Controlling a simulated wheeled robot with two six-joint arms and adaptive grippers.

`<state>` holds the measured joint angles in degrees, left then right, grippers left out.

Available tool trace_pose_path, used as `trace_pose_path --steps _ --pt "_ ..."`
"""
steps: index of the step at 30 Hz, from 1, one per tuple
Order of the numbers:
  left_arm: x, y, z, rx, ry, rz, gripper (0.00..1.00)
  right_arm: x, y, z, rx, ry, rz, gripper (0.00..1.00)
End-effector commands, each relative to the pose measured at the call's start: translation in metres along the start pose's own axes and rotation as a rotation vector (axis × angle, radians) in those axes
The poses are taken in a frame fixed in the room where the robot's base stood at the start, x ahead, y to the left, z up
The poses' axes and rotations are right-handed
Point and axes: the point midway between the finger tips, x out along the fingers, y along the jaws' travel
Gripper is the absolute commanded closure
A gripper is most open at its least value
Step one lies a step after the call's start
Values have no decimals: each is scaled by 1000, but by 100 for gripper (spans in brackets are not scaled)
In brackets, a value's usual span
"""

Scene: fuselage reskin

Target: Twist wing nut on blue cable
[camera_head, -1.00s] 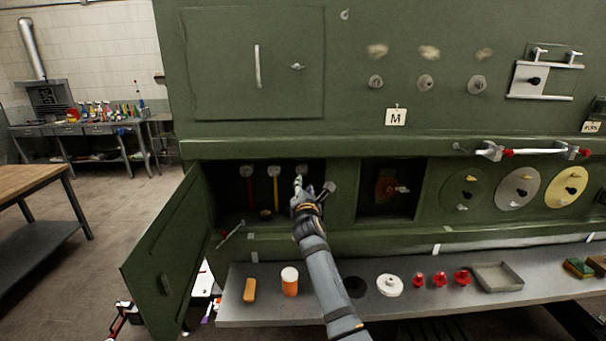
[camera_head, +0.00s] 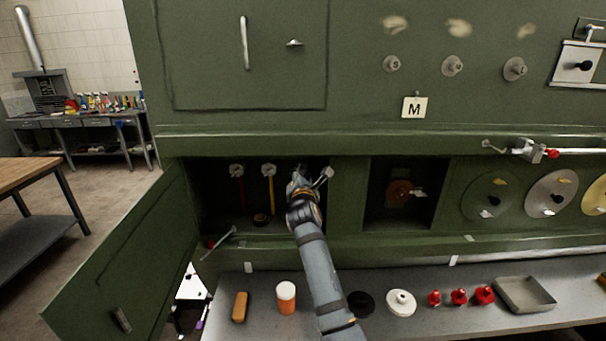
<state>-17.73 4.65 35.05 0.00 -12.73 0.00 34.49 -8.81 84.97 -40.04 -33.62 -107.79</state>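The open compartment (camera_head: 250,205) in the green panel holds a red cable (camera_head: 241,190) and a yellow cable (camera_head: 271,190). Each has a grey wing nut at its top, the red one's (camera_head: 237,170) and the yellow one's (camera_head: 268,169). My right gripper (camera_head: 299,178) reaches into the compartment just right of the yellow cable. It covers the place in the row beside it, so I see no blue cable or its wing nut. The fingers are small and dark against the compartment, and I cannot tell if they are open or shut. My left gripper is out of view.
A compartment door (camera_head: 125,255) hangs open at the left. The shelf below (camera_head: 455,320) carries an orange-white jar (camera_head: 287,297), an orange block (camera_head: 240,306), a white disc (camera_head: 401,302), red knobs (camera_head: 459,297) and a tray (camera_head: 525,294).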

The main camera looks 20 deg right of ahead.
Motion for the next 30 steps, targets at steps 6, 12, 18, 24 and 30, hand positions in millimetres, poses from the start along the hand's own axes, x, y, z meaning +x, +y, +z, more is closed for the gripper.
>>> trace_pose_path --steps 6,12,18,24,30 --pt "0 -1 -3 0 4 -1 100 0 0 0 0 0 0 92" --pt "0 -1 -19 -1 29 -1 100 0 0 0 0 0 0 100" --pt "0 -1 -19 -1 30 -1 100 0 -1 0 15 0 -1 100" --pt "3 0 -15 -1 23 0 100 0 -1 -1 95 0 -1 100" --pt "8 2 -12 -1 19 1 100 0 -3 -1 251 0 -1 100"
